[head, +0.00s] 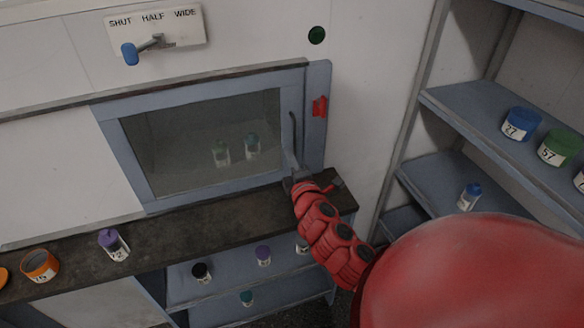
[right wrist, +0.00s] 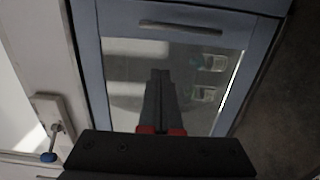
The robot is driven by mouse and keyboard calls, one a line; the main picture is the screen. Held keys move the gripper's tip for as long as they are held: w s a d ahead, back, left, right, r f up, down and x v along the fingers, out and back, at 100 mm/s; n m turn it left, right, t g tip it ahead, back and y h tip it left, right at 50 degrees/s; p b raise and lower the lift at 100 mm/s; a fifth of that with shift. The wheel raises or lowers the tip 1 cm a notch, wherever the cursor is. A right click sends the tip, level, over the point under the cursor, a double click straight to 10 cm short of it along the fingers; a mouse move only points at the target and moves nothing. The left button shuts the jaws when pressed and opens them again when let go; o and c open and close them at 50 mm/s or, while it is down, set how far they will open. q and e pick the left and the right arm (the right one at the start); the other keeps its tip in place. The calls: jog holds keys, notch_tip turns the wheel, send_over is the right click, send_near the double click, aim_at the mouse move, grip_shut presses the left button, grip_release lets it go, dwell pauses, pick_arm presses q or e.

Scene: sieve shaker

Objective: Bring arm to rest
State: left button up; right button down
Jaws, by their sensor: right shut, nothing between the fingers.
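My right arm comes in from the lower right in the head view. Its gripper (head: 291,160) is in front of the right side of a blue-framed window door (head: 187,185), just below the door's dark upright handle (head: 294,128). In the right wrist view the two fingers (right wrist: 160,76) are together and empty, over the glass. The handle (right wrist: 180,27) lies beyond the fingertips there, apart from them. The door looks closed, with two small bottles behind the glass. My left gripper is not in view.
A dark ledge (head: 185,218) below the door bears a purple-capped bottle (head: 113,244) and an orange jar (head: 39,265). Shelves at right hold a blue jar (head: 520,123) and a green jar (head: 560,147). A blue-knobbed lever (head: 131,54) is at upper left.

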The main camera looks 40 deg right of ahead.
jog(key=v, duration=0.2)
jog(key=shift+s+a, duration=0.3)
